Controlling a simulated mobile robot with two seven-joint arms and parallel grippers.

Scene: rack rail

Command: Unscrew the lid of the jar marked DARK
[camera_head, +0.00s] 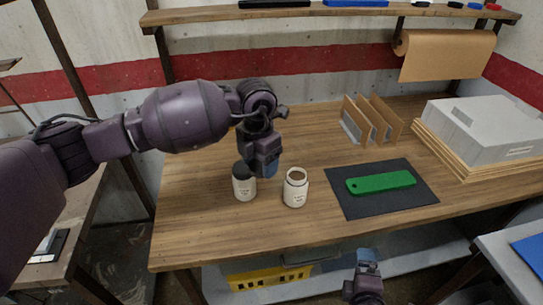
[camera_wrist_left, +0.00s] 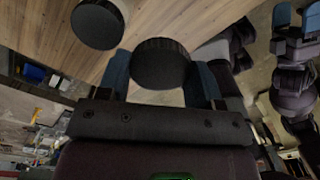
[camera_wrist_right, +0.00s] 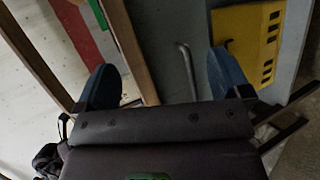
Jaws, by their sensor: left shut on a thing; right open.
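Two white jars stand upright on the wooden bench; their small label print is too small to read. The left jar (camera_head: 244,187) has a dark lid (camera_head: 242,169), also visible in the left wrist view (camera_wrist_left: 97,23). The right jar (camera_head: 295,191) has no lid on and shows a brownish open top. My left gripper (camera_head: 265,168) is just behind and between the jars. In the left wrist view it is shut on a round dark lid (camera_wrist_left: 160,65); its fingers hide this lid in the head view. My right gripper (camera_head: 366,257) is open and empty, in front of the bench.
A green bar (camera_head: 380,183) lies on a dark mat (camera_head: 380,207) right of the jars. Upright brown dividers (camera_head: 372,117) and a stacked grey block (camera_head: 480,130) stand behind. A yellow crate (camera_head: 268,275) is below the bench. The bench's front left is clear.

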